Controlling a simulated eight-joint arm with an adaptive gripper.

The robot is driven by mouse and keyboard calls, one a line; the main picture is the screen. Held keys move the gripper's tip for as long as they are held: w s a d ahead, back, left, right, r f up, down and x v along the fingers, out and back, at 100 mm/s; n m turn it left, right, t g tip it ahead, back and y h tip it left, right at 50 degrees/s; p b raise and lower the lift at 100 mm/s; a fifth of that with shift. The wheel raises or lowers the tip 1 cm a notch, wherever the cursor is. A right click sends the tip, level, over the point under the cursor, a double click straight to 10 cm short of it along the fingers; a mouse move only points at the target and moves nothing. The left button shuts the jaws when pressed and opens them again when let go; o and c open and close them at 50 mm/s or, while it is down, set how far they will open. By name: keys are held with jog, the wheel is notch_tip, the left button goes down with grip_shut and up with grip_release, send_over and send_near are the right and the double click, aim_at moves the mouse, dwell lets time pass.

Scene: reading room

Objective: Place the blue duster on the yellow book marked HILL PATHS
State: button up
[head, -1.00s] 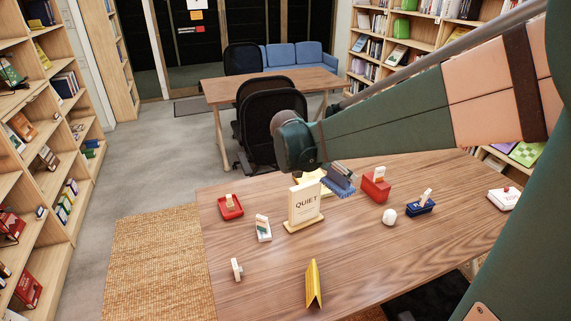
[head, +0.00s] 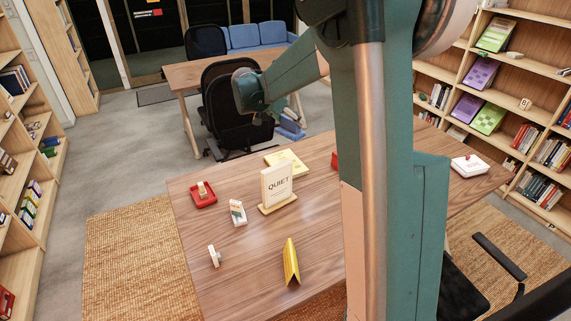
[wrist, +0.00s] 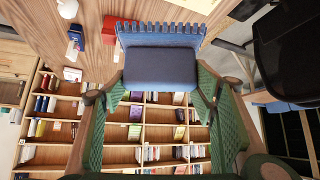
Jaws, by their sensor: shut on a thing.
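The blue duster (wrist: 160,65) has a dark pad and a fringed blue edge. My gripper (wrist: 160,80) is shut on it, with one green finger on each side. In the head view the duster (head: 289,131) hangs near the table's far edge, beyond a yellow book. That yellow book (head: 291,160) lies flat behind the QUIET sign (head: 277,183), which partly hides it; its marking is too small to read. Another yellow book-like thing (head: 291,262) stands folded like a tent near the front.
The wooden table (head: 230,265) also holds a red tray (head: 203,195), a small white-and-green stand (head: 238,213), a small white piece (head: 214,256) and a white box (head: 469,165). My arm hides the table's middle right. Black chairs stand beyond it (head: 230,100) and at right (head: 490,270).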

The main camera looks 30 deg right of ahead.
jog(key=w+d+f, duration=0.2)
jog(key=w+d, duration=0.1)
jog(key=w, duration=0.7)
notch_tip(320, 180, down, 11)
jog(key=shift+w+d+n+t, duration=0.15)
jog(key=shift+w+n+t, duration=0.1)
jog(key=shift+n+t, duration=0.05)
jog(key=shift+f, duration=0.15)
notch_tip(320, 180, down, 6)
jog(key=b, duration=0.1)
jog(key=shift+f, duration=0.15)
dwell(0.4)
jog(key=shift+f+b, duration=0.4)
jog(key=shift+f, duration=1.4)
jog(key=shift+f, duration=0.1)
